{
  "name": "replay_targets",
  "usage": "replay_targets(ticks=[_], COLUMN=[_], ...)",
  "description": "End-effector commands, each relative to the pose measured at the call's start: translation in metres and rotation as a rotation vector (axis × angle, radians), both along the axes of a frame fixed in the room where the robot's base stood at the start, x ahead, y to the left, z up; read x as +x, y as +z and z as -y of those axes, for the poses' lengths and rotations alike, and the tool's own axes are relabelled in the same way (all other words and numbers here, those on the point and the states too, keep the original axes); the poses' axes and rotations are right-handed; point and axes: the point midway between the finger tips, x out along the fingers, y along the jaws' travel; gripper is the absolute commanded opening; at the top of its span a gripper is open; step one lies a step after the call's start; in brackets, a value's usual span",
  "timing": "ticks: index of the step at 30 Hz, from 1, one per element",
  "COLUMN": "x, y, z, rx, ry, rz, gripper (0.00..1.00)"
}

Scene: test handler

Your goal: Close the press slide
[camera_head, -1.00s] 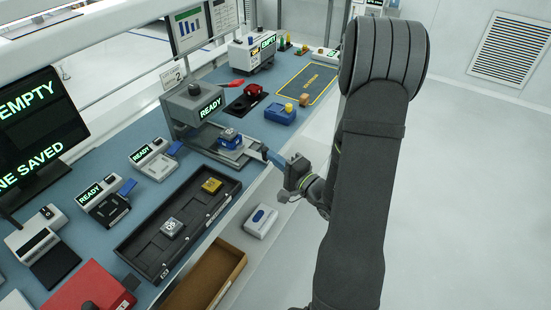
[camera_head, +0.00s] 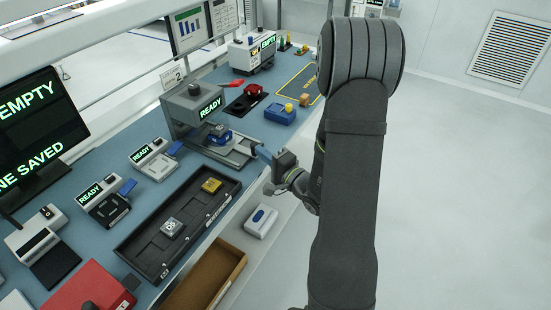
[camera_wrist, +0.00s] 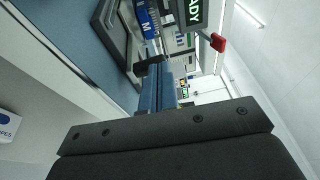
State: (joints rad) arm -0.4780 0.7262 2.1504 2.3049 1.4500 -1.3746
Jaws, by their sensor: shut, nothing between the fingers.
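The press (camera_head: 190,106) is a grey machine with a lit READY display. Its slide (camera_head: 240,152) sticks out toward the front right and carries a blue fixture (camera_head: 220,133), now close to the press opening. My gripper (camera_head: 262,151) has its blue fingers shut and empty, at the slide's front end. In the wrist view, the fingers (camera_wrist: 158,88) point at a dark piece at the slide's front (camera_wrist: 150,65) and seem to touch it. The blue fixture (camera_wrist: 147,22), bearing a white letter, lies beyond. The exact contact is partly hidden.
A black tray (camera_head: 150,248) with a grey and a yellow block lies in front. A blue box (camera_head: 281,114) stands to the right of the press. The floor at the right is clear.

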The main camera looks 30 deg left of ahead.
Motion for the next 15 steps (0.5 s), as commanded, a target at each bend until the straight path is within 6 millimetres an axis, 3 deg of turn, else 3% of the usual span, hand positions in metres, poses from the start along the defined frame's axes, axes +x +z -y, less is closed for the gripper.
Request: replay_targets(ticks=[8, 15], x=[-0.002, -0.011], y=[-0.001, -0.003], z=[0.009, 0.047], rx=[-0.001, -0.001], ry=[-0.002, -0.006], rz=[0.0, -0.003], gripper=[0.0, 0.0])
